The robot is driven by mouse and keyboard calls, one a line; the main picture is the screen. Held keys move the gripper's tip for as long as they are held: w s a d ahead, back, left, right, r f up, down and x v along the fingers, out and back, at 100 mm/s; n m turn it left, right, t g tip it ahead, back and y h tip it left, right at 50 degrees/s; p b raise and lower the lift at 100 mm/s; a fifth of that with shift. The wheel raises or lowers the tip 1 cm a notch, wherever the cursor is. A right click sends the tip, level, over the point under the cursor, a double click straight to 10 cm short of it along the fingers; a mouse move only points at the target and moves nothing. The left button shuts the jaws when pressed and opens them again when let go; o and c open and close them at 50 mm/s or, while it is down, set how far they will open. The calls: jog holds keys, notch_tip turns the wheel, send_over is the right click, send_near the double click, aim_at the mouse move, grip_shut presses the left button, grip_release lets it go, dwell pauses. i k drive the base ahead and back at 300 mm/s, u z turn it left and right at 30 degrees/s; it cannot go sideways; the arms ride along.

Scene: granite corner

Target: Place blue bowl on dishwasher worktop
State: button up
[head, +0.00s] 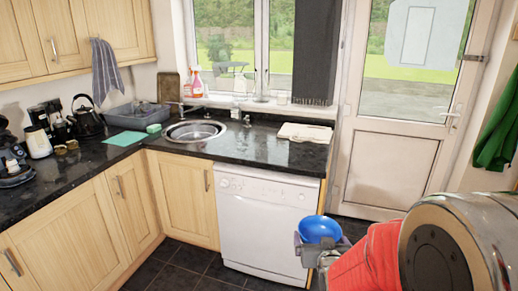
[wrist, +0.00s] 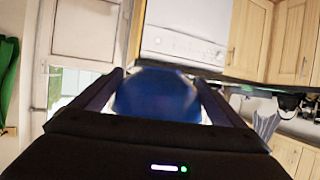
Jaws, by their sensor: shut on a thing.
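The blue bowl (head: 320,229) is held in my gripper (head: 318,246), in front of the right edge of the dishwasher and below worktop height. In the wrist view the bowl (wrist: 157,96) sits between the two dark fingers of my gripper (wrist: 155,92), which is shut on it. The white dishwasher (head: 262,226) stands under the dark granite worktop (head: 250,150). The wrist view also shows the dishwasher (wrist: 185,33), turned over and at the top. The bowl's underside is partly hidden by the gripper.
A white board (head: 305,132) lies on the worktop above the dishwasher, near its right end. The sink (head: 195,131) is to the left. Dark worktop between sink and board is clear. A white door (head: 390,165) stands right of the units.

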aim_at(287, 154)
jog(key=u, duration=0.3)
jog(key=i, duration=1.35)
jog(key=u, duration=0.65)
jog(key=i, duration=1.15)
jog(key=u, duration=0.1)
